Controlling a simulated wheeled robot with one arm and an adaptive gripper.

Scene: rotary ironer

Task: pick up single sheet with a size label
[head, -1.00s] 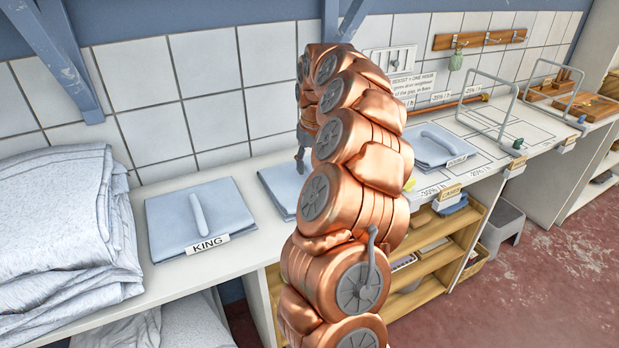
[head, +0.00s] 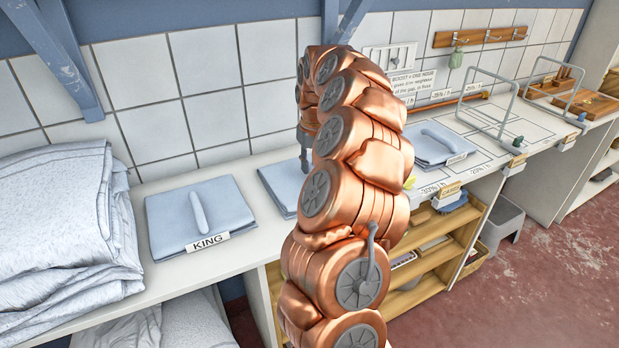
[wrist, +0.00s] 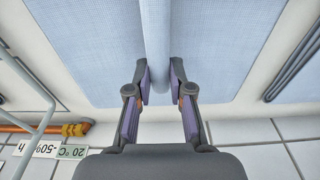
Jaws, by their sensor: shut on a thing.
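My gripper (wrist: 160,76) is shut on the raised roll (wrist: 157,40) of a folded pale blue sheet (wrist: 215,60), one finger on each side of it in the wrist view. In the head view, this middle sheet (head: 277,190) lies on the counter, mostly hidden behind my copper arm. Its label is hidden, so I cannot read its size. Another folded blue sheet (head: 165,215) with a raised roll lies to the left, labelled KING (head: 208,242). A third folded blue sheet (head: 432,150) lies to the right of my arm, with a label too small to read clearly.
A big pile of white-grey linen (head: 60,230) stands at the left of the counter (head: 262,245). A tiled wall (head: 215,110) runs close behind. Wire frames (head: 490,105) stand farther right. Open wooden shelves (head: 440,255) are below the counter.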

